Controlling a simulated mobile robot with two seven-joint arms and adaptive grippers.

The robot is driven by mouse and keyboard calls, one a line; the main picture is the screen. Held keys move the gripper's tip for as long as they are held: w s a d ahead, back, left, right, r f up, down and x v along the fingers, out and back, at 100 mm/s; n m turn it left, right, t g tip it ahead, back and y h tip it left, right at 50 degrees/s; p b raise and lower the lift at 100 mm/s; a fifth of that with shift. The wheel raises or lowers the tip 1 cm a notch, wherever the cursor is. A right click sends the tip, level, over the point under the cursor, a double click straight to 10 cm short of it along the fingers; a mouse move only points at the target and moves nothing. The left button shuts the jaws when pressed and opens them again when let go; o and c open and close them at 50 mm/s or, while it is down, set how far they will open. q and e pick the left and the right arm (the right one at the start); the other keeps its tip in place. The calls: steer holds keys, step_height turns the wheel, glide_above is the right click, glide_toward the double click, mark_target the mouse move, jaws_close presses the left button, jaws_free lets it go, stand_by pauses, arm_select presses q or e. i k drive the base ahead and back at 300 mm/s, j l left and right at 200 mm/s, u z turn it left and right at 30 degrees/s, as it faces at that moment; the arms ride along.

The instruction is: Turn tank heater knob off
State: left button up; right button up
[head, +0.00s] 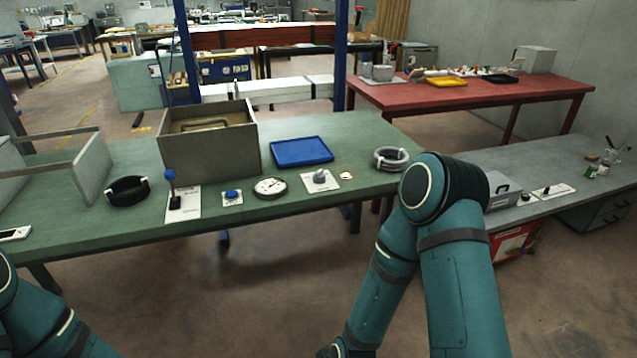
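A grey knob (320,175) sits on a white plate on the green table, right of a round gauge (270,187). A small dark knob (525,197) sits on the grey table at the right. No readable label shows which one is the tank heater knob, and the setting of either is too small to tell. My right arm's elbow rises in front of the tables and its forearm runs down to the bottom edge; its gripper fingers do not show. My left arm is at the lower left corner, with its gripper out of view. Neither arm visibly touches a knob.
The green table (345,140) also holds a metal box (210,150), a blue tray (301,152), a blue-topped lever (172,190), a blue button (232,195), a black ring (127,190) and a coiled hose (391,158). A red table (470,95) stands behind. Floor in front is clear.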

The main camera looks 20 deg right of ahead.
mark_target(320, 177)
steer(key=i+l, duration=0.15)
steer(key=l, duration=0.2)
steer(key=i+l, duration=0.15)
steer(key=l, duration=0.15)
steer(key=i+l, duration=0.15)
steer(key=l, duration=0.2)
steer(key=i+l, duration=0.2)
steer(key=l, duration=0.15)
steer(key=i+l, duration=0.15)
steer(key=l, duration=0.15)
